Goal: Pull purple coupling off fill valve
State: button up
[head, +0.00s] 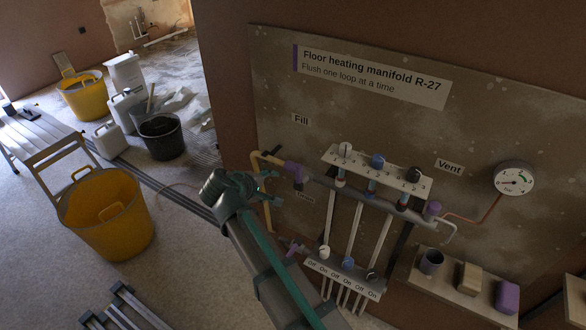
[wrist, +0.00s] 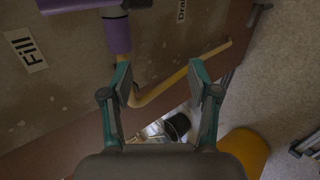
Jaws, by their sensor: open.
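The purple coupling (head: 294,171) sits on the fill valve at the left end of the manifold, below the Fill label (head: 301,119). A yellow hose (head: 256,163) runs from it. In the wrist view the purple coupling (wrist: 117,36) is at the top, left of centre, with the yellow hose (wrist: 180,80) bending away below it. My gripper (head: 268,186) is just left of and below the coupling in the head view. In the wrist view my gripper (wrist: 158,84) is open with nothing held. The coupling lies beyond the left finger, apart from it.
A second purple fitting (head: 293,248) is at the lower manifold, and a purple cap (head: 433,209) is near the Vent label (head: 449,167). A gauge (head: 514,180) and a shelf (head: 426,280) are at right. Yellow buckets (head: 108,215) stand on the floor at left.

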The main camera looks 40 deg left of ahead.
jog(key=t, duration=0.1)
send_near(289, 167)
jog(key=p+x, duration=0.2)
jog(key=x, duration=0.8)
jog(key=shift+w+f, duration=0.1)
jog(key=shift+f, duration=0.05)
grip_shut()
